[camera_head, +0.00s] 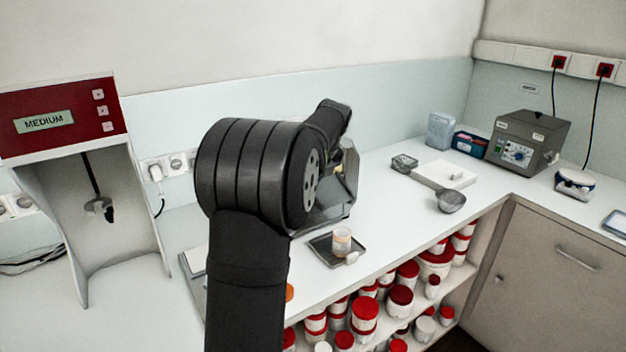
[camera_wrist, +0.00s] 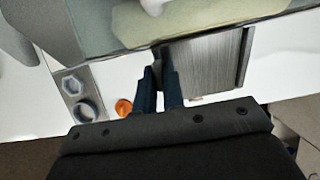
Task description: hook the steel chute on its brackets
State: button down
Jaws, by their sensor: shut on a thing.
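In the wrist view, my gripper (camera_wrist: 162,75) has its two dark fingers close together on the left edge of a brushed steel piece (camera_wrist: 205,66), which I take to be the steel chute. The chute has a dark raised right edge and lies just below a clear-walled machine (camera_wrist: 110,35). I cannot tell whether chute and machine touch. In the head view, my arm hides the gripper and the chute. The machine shows partly behind my arm (camera_head: 344,185). I cannot make out the brackets in either view.
A dark tray (camera_head: 322,254) with a small cup (camera_head: 341,241) stands right of my arm. An orange cap (camera_wrist: 123,107) and a grey holder (camera_wrist: 70,84) lie left of the fingers. Red-lidded jars fill the shelf below.

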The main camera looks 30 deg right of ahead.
jog(key=shift+f, duration=0.25)
dwell(0.7)
jog(key=c, duration=1.5)
grip_release()
jog(key=shift+o, duration=0.2)
jog(key=v, duration=1.7)
jog(key=shift+r, duration=0.25)
jog(key=shift+f, duration=0.1)
jog(key=x, duration=1.7)
jog(key=shift+f, duration=0.15)
